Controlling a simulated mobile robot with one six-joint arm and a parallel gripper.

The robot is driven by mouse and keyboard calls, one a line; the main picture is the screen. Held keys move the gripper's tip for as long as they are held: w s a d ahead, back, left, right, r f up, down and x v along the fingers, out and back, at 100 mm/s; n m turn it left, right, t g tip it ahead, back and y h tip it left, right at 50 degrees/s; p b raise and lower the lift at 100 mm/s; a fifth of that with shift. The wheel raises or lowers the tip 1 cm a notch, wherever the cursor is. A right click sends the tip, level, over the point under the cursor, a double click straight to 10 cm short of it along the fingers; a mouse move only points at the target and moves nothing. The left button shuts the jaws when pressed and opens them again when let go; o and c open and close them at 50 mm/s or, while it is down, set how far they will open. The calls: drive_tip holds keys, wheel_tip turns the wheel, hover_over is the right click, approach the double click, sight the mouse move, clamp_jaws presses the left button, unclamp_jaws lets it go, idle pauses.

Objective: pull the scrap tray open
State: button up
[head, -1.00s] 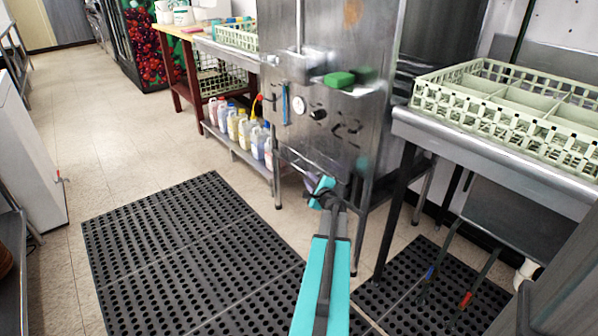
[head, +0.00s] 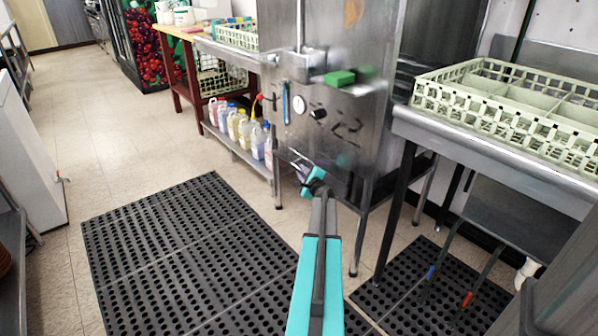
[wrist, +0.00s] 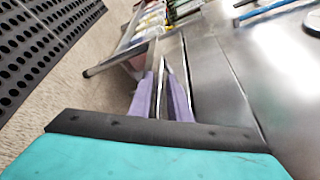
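The steel machine (head: 330,130) stands at the centre of the head view, its front panel carrying a gauge and a knob. The scrap tray cannot be told apart clearly; a thin bar low on the machine front shows beside my gripper (head: 304,172). In the wrist view the two purple fingers of my gripper (wrist: 161,95) are close together, with a narrow bright strip between them. I cannot tell whether that strip is a handle or a gap. The fingers are beside the steel front (wrist: 225,85), which has dark seams running along it.
Black perforated mats (head: 190,255) cover the floor before the machine. A low shelf with several bottles (head: 240,130) is left of it. A steel counter with a pale green rack (head: 510,105) is on the right. The tiled floor at left is open.

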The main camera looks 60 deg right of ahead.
sight(301, 170)
drive_tip(key=shift+x, duration=1.6)
clamp_jaws()
